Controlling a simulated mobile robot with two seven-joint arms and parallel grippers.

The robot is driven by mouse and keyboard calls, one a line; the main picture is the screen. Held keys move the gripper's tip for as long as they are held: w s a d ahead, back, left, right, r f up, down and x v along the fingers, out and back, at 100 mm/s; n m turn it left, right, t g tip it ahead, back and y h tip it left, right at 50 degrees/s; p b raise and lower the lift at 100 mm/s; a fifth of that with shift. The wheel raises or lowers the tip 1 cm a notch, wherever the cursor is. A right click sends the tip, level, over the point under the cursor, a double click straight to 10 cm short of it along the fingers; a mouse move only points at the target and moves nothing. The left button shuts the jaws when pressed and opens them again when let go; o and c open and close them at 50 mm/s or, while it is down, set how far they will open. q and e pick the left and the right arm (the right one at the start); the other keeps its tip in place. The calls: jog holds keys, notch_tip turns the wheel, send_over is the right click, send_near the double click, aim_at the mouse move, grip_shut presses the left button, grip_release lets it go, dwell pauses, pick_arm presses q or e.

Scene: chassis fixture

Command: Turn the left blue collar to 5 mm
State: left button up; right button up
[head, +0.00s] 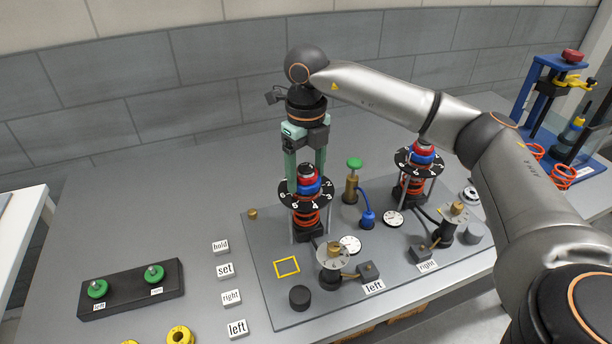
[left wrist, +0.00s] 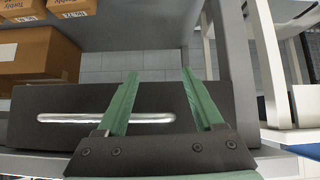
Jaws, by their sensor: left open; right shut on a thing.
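The left blue collar (head: 309,187) sits on the left spring post, below a red and black cap (head: 307,171) and above a black numbered disc (head: 306,199). My right gripper (head: 305,182) comes down from above with its green fingers on either side of the collar and is shut on it. The fingertips are partly hidden behind the post top. My left gripper (left wrist: 160,74) shows only in the left wrist view, open and empty, its green fingers apart in front of a dark box with a pale slot.
The right post carries a similar blue collar (head: 423,160). A green-knobbed brass valve (head: 353,180) stands between the posts. White label tiles (head: 225,270) and a black block with green knobs (head: 130,289) lie left of the grey plate. Cardboard boxes (left wrist: 40,52) show in the left wrist view.

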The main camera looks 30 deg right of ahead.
jog(key=c, duration=0.5)
jog(key=n, duration=0.9)
jog(key=shift+r, duration=0.1)
jog(key=o, duration=1.3)
jog(key=shift+o, duration=0.2)
jog(key=shift+r, duration=0.1)
